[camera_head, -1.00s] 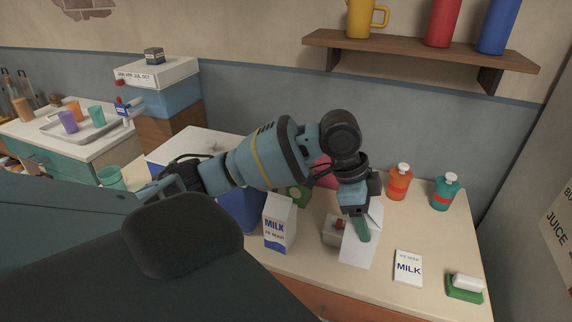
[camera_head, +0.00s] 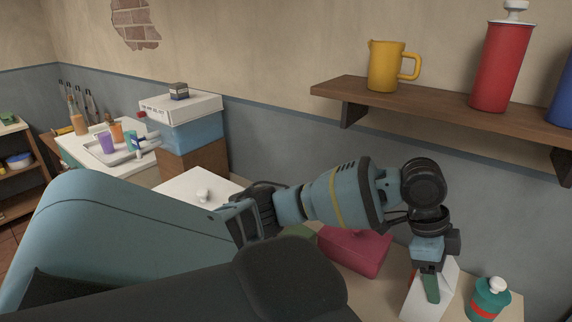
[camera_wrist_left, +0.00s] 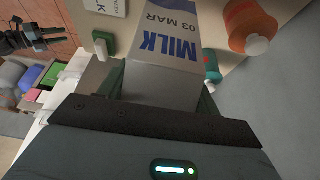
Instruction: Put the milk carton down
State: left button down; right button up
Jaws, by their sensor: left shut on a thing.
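My left gripper (camera_head: 430,284) is shut on a white milk carton (camera_head: 447,287) at the lower right of the head view. One greenish finger lies against the carton's side. In the left wrist view the held carton (camera_wrist_left: 172,45) shows blue "MILK" and "03 MAR" lettering and stretches out from the gripper (camera_wrist_left: 155,95). Its lower end is cut off in both views, so I cannot tell whether it touches the counter.
A teal bottle (camera_head: 488,299) stands right of the carton. A pink box (camera_head: 355,252) is to the left. A wooden shelf (camera_head: 440,105) hangs above.

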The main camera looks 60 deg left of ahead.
aim_at(422, 306)
pick_arm(q)
jog(key=shift+s+r, duration=0.15)
jog(key=shift+s, duration=0.05)
jog(key=shift+w+f, duration=0.15)
jog(key=shift+f, duration=4.95)
jog(key=shift+c, duration=1.6)
grip_release()
jog(key=shift+f, duration=0.1)
